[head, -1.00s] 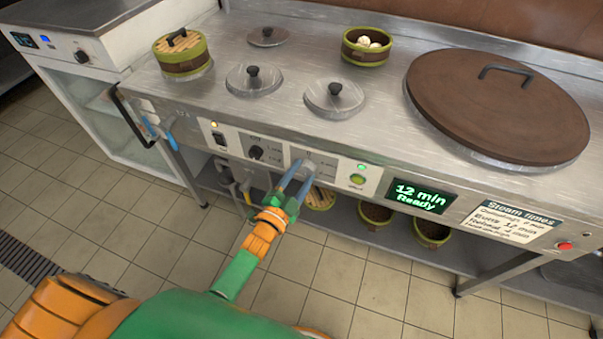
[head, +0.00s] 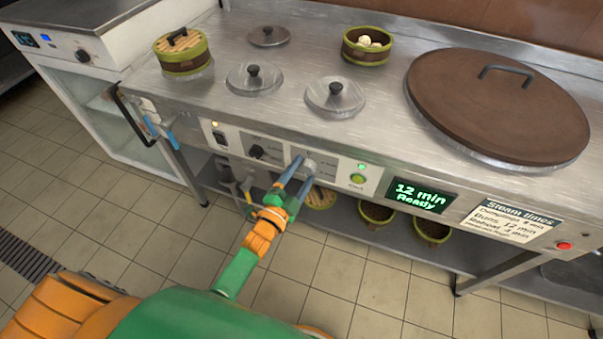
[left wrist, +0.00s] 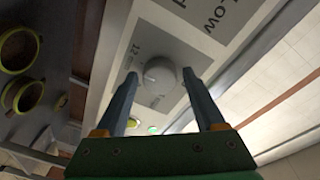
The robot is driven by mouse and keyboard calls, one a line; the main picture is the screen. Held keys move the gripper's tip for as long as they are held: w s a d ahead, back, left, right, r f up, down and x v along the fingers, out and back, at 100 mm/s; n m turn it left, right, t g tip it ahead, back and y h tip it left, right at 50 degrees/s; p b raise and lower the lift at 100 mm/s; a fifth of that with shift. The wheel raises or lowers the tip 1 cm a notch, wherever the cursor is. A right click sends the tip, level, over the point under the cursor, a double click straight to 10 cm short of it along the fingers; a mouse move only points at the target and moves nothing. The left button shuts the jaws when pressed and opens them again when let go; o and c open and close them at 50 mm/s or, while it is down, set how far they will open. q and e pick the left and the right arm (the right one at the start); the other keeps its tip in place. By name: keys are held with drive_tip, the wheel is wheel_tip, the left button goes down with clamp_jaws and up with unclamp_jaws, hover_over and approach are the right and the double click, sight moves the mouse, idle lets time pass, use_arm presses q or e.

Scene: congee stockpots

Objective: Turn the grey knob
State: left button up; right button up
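The grey knob (head: 310,166) sits on a pale label plate on the front panel of the steel counter. In the left wrist view the knob (left wrist: 159,76) is round, with a light pointer mark, beside printed labels. My left gripper (head: 304,169) reaches up to it from below. Its two blue fingers stand on either side of the knob; in the left wrist view the fingertips (left wrist: 160,74) show a gap on both sides, so it is open and not clamped. My right gripper is not in view.
A black knob (head: 256,152) is left of the grey knob; a green button (head: 358,179) and a display reading "12 min Ready" (head: 421,195) are right. Lidded pots and steamer baskets (head: 367,46) stand on the counter. More baskets (head: 376,212) sit on the shelf below.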

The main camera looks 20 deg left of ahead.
use_arm(q)
drive_tip(key=shift+o, duration=0.5)
drive_tip(key=s+a+p, duration=0.1)
drive_tip(key=s, duration=0.6)
drive_tip(key=shift+a+f, duration=0.1)
